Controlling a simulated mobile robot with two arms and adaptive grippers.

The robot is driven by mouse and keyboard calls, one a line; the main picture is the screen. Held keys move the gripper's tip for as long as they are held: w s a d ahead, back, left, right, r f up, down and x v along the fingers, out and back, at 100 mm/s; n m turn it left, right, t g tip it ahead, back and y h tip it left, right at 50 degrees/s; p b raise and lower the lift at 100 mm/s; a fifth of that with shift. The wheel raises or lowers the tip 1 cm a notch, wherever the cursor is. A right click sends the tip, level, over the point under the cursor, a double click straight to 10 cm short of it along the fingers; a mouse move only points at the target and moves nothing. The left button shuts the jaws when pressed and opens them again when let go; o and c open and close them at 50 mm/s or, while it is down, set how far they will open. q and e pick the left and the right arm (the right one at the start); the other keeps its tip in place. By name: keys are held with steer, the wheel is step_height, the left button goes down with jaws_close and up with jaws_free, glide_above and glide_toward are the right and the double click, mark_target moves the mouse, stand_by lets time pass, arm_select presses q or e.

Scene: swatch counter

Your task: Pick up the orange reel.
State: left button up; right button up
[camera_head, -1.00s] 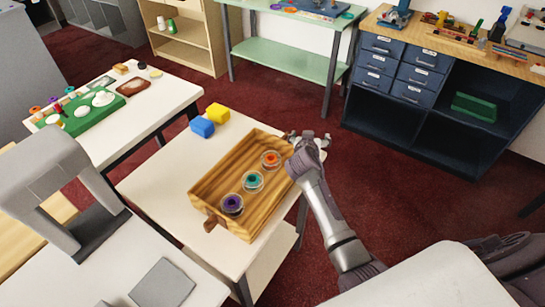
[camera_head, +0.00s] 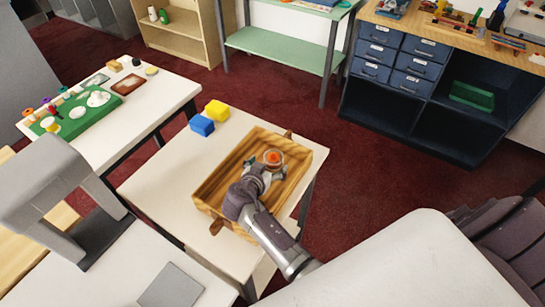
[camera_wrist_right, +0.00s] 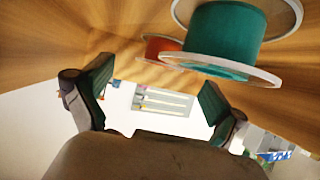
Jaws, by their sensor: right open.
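The orange reel (camera_head: 273,157) has clear flanges and sits in the far right part of a wooden tray (camera_head: 300,172). In the right wrist view the orange reel (camera_wrist_right: 160,47) shows partly behind the large teal reel (camera_wrist_right: 226,36). My right gripper (camera_head: 264,172) is over the tray, just on the near side of the orange reel in the head view. Its two fingers (camera_wrist_right: 155,88) are spread with no reel between them. In the head view the gripper and arm hide most of the teal reel and all of the purple reel. My left gripper is out of view.
The tray stands on a white table (camera_head: 160,185) with raised wooden walls and end handles. A blue block (camera_head: 202,125) and a yellow block (camera_head: 217,110) lie beyond its left side. A grey arch-shaped stand (camera_head: 45,180) is at the left.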

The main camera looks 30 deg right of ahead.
mark_target(275, 155)
steer(key=p+x, duration=0.1)
steer(key=x, duration=0.3)
steer(key=shift+w+d, duration=0.1)
steer(key=shift+w, duration=0.05)
steer(key=c, duration=1.2)
